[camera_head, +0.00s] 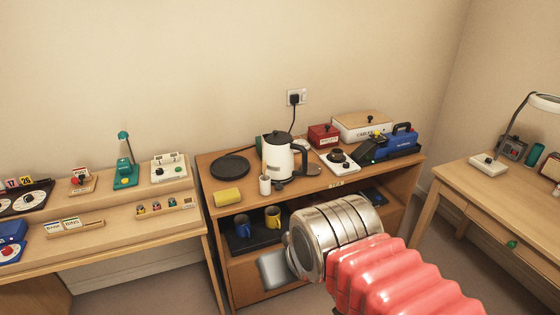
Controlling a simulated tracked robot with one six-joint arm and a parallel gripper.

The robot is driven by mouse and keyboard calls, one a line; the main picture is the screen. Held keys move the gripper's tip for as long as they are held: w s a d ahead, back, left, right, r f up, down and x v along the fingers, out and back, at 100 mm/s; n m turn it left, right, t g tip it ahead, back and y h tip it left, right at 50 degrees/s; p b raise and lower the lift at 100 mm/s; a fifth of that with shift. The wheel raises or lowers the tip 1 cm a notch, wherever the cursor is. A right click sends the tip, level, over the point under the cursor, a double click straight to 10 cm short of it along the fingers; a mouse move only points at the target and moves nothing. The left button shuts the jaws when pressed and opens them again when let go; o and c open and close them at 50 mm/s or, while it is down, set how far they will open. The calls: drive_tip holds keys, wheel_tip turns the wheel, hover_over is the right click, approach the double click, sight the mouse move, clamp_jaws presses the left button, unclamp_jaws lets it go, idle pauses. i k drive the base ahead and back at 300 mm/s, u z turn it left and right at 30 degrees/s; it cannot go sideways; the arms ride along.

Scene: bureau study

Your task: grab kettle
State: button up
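The kettle (278,160) is white with a black lid and a black handle on its right side. It stands upright on the wooden cabinet top, near the middle. A black cord rises behind it to a wall socket (296,98). My red ribbed arm sleeve fills the lower right.
Around the kettle are a white cup (265,185), a yellow sponge-like block (228,197), a black round plate (230,167), a red box (323,135) and a blue toolbox (398,143). Mugs (272,217) stand on the shelf below. Desks flank the cabinet left (110,250) and right (470,188).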

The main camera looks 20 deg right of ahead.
sight(279, 160)
drive_tip(key=z, duration=0.2)
drive_tip(key=i, duration=1.4)
drive_tip(key=u, duration=0.3)
